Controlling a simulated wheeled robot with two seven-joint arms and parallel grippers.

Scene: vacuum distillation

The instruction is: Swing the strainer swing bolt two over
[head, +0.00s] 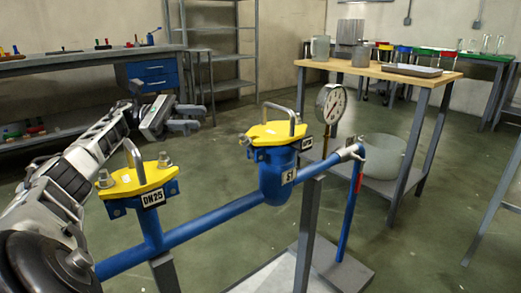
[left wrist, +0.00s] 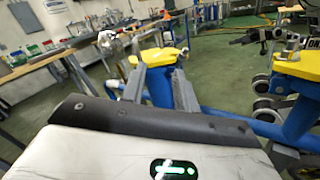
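The strainer (head: 275,178), a blue pot labelled S1, has a yellow cover (head: 275,133) with a grey bar handle on top. A bolt end (head: 245,140) shows at the cover's left edge; which bolt is number two, I cannot tell. In the left wrist view the strainer's yellow cover (left wrist: 158,56) shows beyond the fingers. My left gripper (head: 198,117) is up and left of the strainer, apart from it. In the left wrist view my left gripper (left wrist: 160,84) has its fingers apart, with nothing held between them.
A second yellow-capped blue fitting (head: 140,182), labelled DN25, stands left on the blue pipe (head: 212,224). A pressure gauge (head: 331,103) rises right of the strainer. A wooden-topped table (head: 385,69) stands behind. Open floor lies behind the pipe.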

